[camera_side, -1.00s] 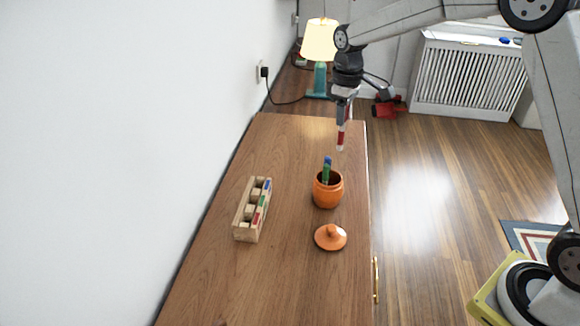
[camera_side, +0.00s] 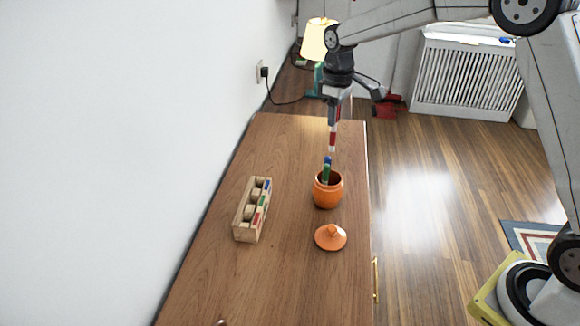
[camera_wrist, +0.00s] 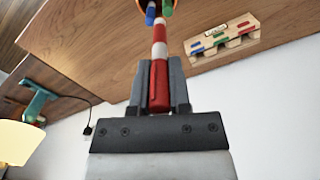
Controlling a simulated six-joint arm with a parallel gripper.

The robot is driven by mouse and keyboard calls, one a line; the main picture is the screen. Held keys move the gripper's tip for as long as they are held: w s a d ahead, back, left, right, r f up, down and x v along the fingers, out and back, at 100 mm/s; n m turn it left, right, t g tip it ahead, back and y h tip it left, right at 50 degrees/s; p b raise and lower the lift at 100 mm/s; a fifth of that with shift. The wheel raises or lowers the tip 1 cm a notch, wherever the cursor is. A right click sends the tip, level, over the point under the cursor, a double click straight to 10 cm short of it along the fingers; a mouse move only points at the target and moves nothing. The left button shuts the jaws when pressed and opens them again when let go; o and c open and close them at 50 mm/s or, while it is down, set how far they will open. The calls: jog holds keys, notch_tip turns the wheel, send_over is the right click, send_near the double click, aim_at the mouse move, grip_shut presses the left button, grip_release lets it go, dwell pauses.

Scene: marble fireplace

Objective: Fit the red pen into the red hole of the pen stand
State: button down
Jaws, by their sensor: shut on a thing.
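My gripper (camera_side: 333,108) is shut on the red pen (camera_side: 332,142), which has red and white bands and points down. In the side view it hangs above and behind the orange pot. In the wrist view the red pen (camera_wrist: 159,62) sits between the fingers (camera_wrist: 160,85). The wooden pen stand (camera_side: 246,222) lies to the left on the cabinet top, with blue, green and red marks along its side; its red mark is at the near end. The stand also shows in the wrist view (camera_wrist: 228,48). The insides of its holes are not clear.
An orange pot (camera_side: 328,194) holds a blue-tipped pen and a green pen (camera_side: 326,174). Its orange lid (camera_side: 330,238) lies in front. A white wall runs along the left; a lamp (camera_side: 318,40) stands behind. The wood between stand and pot is clear.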

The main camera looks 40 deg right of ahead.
jog(key=w+a+f, duration=0.2)
jog(key=a, duration=0.4)
jog(key=w+a+f, duration=0.1)
jog(key=a+f, duration=0.2)
jog(key=a, duration=0.4)
send_near(244, 202)
jog(key=s+a+r, duration=0.2)
jog(key=s+r, duration=0.2)
jog(key=s, duration=0.1)
notch_tip(244, 202, down, 8)
jog(key=shift+f, duration=0.2)
jog(key=shift+f, duration=0.1)
jog(key=c, duration=0.6)
grip_release()
notch_tip(244, 202, up, 12)
jog(key=shift+r, duration=0.15)
